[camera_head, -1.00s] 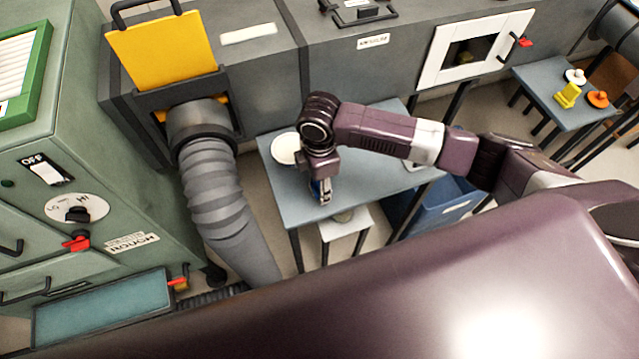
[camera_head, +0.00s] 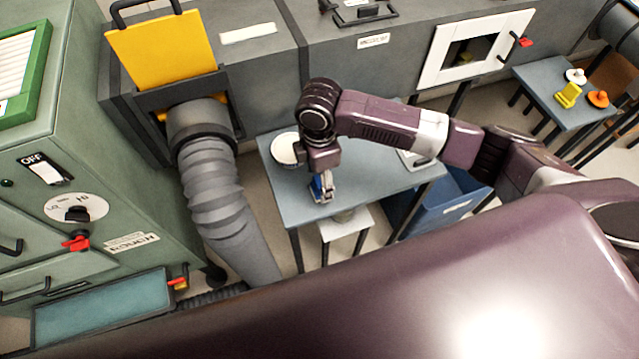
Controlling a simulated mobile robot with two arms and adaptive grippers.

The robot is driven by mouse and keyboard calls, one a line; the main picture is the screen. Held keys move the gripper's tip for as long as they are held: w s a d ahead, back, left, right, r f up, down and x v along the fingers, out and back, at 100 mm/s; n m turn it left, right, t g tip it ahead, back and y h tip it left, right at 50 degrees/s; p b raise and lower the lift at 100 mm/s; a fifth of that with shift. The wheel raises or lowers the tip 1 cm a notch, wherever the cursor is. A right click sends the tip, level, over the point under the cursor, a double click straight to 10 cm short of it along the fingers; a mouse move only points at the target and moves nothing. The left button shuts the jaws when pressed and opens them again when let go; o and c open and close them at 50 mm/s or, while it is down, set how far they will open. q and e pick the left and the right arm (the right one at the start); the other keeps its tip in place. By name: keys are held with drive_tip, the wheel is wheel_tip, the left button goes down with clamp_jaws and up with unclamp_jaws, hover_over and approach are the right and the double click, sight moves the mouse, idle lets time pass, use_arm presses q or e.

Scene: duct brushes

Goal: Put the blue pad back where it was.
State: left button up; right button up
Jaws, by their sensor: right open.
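My right gripper (camera_head: 321,189) points down over the front part of the grey-blue table (camera_head: 375,190) and is open. A small blue patch shows at its fingertips. I cannot tell whether it is the blue pad or part of the gripper, nor whether it touches the table. No other blue pad stands out. My left gripper is not in view.
A white round dish (camera_head: 285,149) lies at the table's back left. A blue bin (camera_head: 440,208) and a white stool (camera_head: 346,228) stand below. A thick grey duct (camera_head: 217,195) runs left of the table. A side table (camera_head: 545,83) holds yellow, white and orange pieces.

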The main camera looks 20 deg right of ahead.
sight(319, 181)
wheel_tip(319, 181, up, 9)
drive_tip(key=shift+r, duration=0.1)
idle(0.6)
